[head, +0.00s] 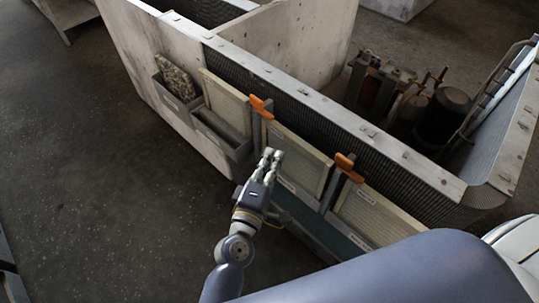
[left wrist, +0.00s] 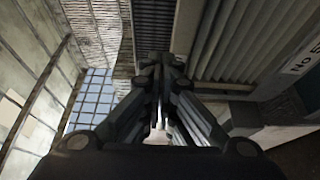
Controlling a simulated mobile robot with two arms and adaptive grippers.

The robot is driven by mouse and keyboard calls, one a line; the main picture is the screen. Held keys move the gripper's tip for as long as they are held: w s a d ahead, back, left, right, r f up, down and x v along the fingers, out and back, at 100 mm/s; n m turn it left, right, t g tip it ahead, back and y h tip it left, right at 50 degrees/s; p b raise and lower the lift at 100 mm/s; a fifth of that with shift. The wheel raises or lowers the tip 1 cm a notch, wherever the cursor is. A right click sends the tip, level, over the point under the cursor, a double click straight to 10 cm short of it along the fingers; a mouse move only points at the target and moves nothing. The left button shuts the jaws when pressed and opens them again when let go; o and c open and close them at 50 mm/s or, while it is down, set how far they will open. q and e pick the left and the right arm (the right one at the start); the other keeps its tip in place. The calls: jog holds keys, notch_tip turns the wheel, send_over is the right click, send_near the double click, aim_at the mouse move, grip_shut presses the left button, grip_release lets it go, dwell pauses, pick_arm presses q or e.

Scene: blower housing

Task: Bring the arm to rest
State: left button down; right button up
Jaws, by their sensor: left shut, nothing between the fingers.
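My left gripper (head: 272,154) is in the middle of the head view, pointing up along the front of the blower housing (head: 253,68). Its fingers are shut with nothing between them. In the left wrist view the closed fingers (left wrist: 160,88) fill the middle, dark against the building's walls and ceiling. The gripper is in front of a framed filter panel (head: 297,156) on the housing's side; I cannot tell how close it is. My right gripper is not in view.
Two orange handles (head: 262,107) (head: 345,167) stick out from the housing's side. A grey two-part bin (head: 222,133) at the left holds a speckled filter (head: 176,78) in one compartment. The dark floor (head: 95,190) at left is clear.

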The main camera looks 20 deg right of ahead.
pick_arm(q)
jog(key=shift+f, duration=0.1)
dwell(0.3)
jog(key=s+a+f+m+g+y, duration=0.2)
jog(key=s+a+f, duration=0.15)
jog(key=f, duration=0.75)
jog(key=s+a+f+m+g+y, duration=0.1)
jog(key=s+a+f+m+g, duration=0.3)
jog(key=f, duration=0.7)
jog(key=s+a+f+m+y, duration=0.15)
jog(key=a+f, duration=0.35)
jog(key=f, duration=0.6)
jog(key=s+a+f+m+g+y, duration=0.2)
jog(key=s+a+f+g+y, duration=0.1)
jog(key=s+a+f, duration=0.6)
jog(key=s+a+f+m+g+y, duration=0.3)
jog(key=s+a+f, duration=0.7)
jog(key=s+a, duration=0.5)
jog(key=s+g, duration=0.1)
jog(key=s, duration=0.3)
jog(key=shift+s+a+m+g, duration=0.3)
jog(key=shift+s+a+m, duration=0.05)
jog(key=shift+s+a, duration=0.05)
jog(key=shift+f, duration=0.1)
